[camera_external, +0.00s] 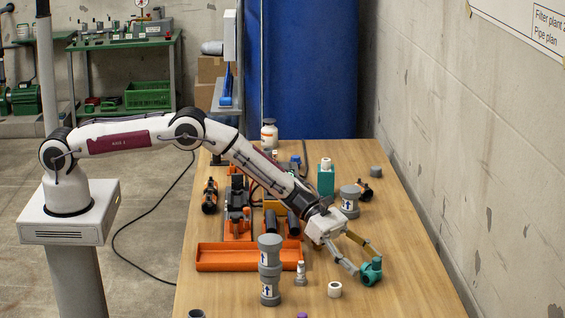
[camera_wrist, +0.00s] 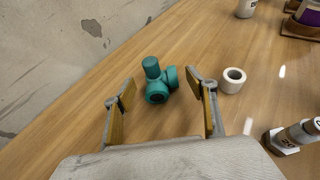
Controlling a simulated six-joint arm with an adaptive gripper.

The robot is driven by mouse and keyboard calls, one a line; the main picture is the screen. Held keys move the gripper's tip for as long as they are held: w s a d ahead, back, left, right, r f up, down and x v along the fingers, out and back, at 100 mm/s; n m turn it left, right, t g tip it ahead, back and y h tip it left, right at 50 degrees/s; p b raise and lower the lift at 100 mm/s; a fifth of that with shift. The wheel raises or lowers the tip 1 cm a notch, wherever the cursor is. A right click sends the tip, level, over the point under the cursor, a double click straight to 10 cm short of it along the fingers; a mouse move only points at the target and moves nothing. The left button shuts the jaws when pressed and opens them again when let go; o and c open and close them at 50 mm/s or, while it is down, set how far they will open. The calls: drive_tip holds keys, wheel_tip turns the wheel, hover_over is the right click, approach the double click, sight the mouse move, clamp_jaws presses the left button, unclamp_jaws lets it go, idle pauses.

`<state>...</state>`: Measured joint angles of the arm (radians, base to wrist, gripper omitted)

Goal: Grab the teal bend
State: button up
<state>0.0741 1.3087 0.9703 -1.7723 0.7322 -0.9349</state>
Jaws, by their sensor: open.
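The teal bend (camera_external: 371,271) is a short, thick pipe fitting that lies on the wooden table near its front right. In the wrist view the teal bend (camera_wrist: 157,80) sits ahead of the jaws, roughly midway between the fingertips, with one dark opening facing me. My gripper (camera_external: 362,258) reaches down to it from the left. In the wrist view my gripper (camera_wrist: 160,88) is wide open, with a finger on each side of the bend and a gap on both sides. I cannot tell the exact height of the fingertips over the table.
A white tape roll (camera_wrist: 232,80) lies just right of the right finger. An orange tray (camera_external: 230,258) lies farther left. The table right of the bend is clear.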

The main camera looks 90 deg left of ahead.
sight(365, 265)
drive_tip(key=shift+w+d+f, duration=0.5)
drive_tip(key=shift+d+f, duration=0.25)
drive_tip(key=shift+x, duration=1.1)
drive_tip(key=c, duration=1.2)
